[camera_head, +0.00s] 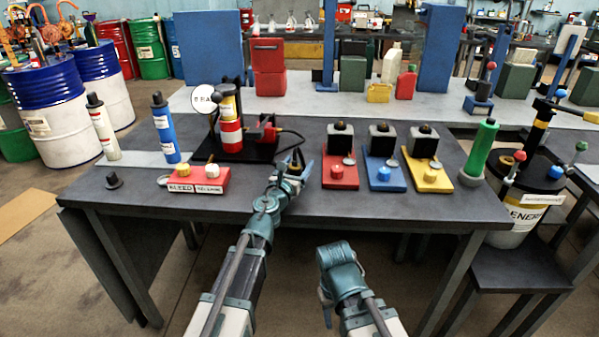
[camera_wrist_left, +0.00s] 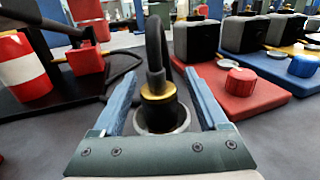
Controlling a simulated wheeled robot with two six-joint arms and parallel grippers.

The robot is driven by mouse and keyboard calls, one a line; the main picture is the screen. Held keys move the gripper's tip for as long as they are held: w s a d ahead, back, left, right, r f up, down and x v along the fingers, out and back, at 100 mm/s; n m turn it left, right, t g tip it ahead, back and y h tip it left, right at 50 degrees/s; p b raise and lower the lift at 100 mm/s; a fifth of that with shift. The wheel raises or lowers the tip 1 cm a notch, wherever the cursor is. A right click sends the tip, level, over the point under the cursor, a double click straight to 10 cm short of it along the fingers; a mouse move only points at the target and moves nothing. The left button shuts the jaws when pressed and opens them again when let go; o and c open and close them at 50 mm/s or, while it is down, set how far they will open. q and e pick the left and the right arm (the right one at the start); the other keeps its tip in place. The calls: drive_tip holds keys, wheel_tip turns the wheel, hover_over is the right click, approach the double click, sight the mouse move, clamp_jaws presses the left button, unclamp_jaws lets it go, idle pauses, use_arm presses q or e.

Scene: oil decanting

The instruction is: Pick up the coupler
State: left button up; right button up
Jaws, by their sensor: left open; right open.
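The coupler (camera_wrist_left: 158,106) is black with a brass ring and stands upright at the end of a black hose. It sits in a round grey seat (camera_wrist_left: 162,128) on the dark table. My left gripper (camera_wrist_left: 160,82) is open, with one blue finger on each side of the coupler and visible gaps to it. In the head view the coupler (camera_head: 296,166) is partly hidden by my left gripper (camera_head: 292,174). My right gripper (camera_head: 326,296) hangs in front of the table's near edge, away from the coupler; no object shows in it.
Red (camera_head: 340,176), blue (camera_head: 385,177) and yellow (camera_head: 428,177) bases with black blocks stand right of the coupler. A red-and-white cylinder (camera_head: 230,135) on a black base stands to the left. A red box with two knobs (camera_head: 205,186) lies nearer the front-left edge.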

use_arm(q)
drive_tip(key=shift+w+d, duration=0.1)
drive_tip(key=shift+w, duration=0.45)
drive_tip(key=shift+s, duration=0.1)
drive_tip(key=shift+c, duration=0.7)
clamp_jaws()
use_arm(e)
drive_tip(key=shift+d, duration=0.2)
use_arm(q)
drive_tip(key=shift+r, duration=0.15)
use_arm(e)
drive_tip(key=shift+w+r, duration=0.1)
